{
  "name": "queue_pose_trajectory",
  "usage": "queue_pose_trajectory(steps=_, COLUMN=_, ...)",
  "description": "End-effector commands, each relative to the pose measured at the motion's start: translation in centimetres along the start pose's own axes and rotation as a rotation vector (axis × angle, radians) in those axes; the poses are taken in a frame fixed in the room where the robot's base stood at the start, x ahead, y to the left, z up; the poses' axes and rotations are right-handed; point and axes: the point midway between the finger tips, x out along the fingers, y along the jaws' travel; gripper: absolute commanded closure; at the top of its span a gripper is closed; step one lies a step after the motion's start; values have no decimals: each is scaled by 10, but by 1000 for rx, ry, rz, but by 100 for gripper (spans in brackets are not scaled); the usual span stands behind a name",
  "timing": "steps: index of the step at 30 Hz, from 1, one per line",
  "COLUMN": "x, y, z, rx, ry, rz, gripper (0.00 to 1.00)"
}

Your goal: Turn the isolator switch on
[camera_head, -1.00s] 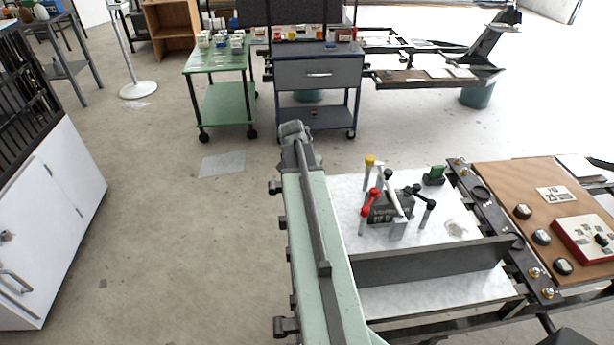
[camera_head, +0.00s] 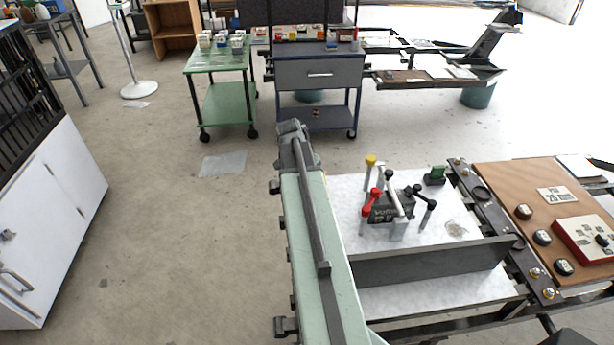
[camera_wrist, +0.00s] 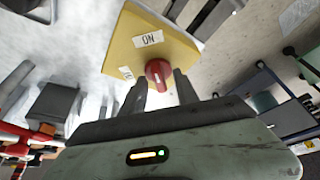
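The isolator switch is a yellow box (camera_wrist: 165,40) with a red round knob (camera_wrist: 158,73), seen in the wrist view. A white label reading "ON" is on its face, and a second, smaller label near the left corner is too small to read. My gripper (camera_wrist: 160,80) has its two dark fingers apart, one on each side of the knob near its lower edge. I cannot tell whether they touch it. In the head view my gripper (camera_head: 292,130) is at the far end of my green arm, and I cannot make out the switch there.
Right of my arm, a white panel (camera_head: 465,203) carries a dark block with red, yellow and black-tipped levers (camera_head: 390,205). A brown board (camera_head: 525,185) with dark knobs lies farther right. A green cart (camera_head: 220,100) and a drawer cart (camera_head: 318,75) stand behind. Open floor lies left.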

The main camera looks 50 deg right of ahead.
Motion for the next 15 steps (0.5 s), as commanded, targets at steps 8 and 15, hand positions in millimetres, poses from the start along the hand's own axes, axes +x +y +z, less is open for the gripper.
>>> queue_pose_trajectory(steps=8, x=-5, y=0, z=-2, rx=-1, ry=3, rz=0, gripper=64)
queue_pose_trajectory(steps=15, x=-42, y=1, z=-4, rx=-2, ry=3, rz=0, gripper=64)
